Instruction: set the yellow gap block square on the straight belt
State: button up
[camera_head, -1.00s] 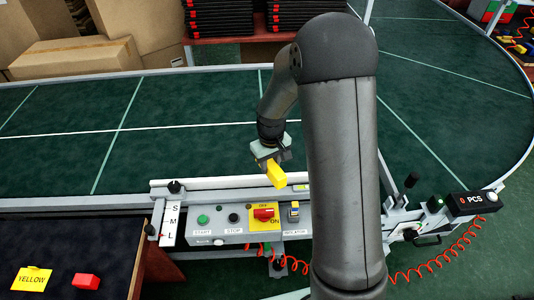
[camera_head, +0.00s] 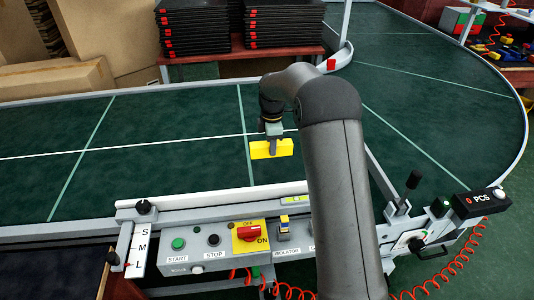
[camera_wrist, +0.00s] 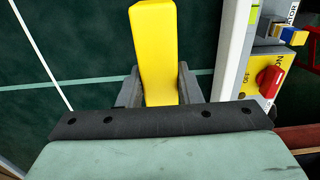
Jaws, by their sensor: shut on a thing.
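The yellow gap block (camera_head: 271,149) is in my gripper (camera_head: 272,137), over the green straight belt (camera_head: 180,165). In the head view its long side lies roughly along the belt, just below the white lengthwise line and by a pale cross line. In the wrist view the yellow block (camera_wrist: 154,45) stands out between the two grey fingers of my gripper (camera_wrist: 160,85), its length close to parallel with the side rail. My gripper is shut on it. I cannot tell whether its underside touches the belt.
A white rail (camera_head: 210,197) and the control panel (camera_head: 225,243) with a red switch (camera_head: 249,232) border the near side. Black stacked trays (camera_head: 240,28) and cardboard boxes (camera_head: 100,45) stand behind the belt. The belt left of the block is clear.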

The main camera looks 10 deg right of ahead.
jog(key=w+f, duration=0.1)
jog(key=f, duration=0.1)
jog(key=w+f, duration=0.2)
jog(key=w+d+f, duration=0.1)
jog(key=w+f, duration=0.1)
jog(key=shift+p, duration=0.4)
jog(key=shift+f, duration=1.5)
jog(key=shift+f, duration=0.1)
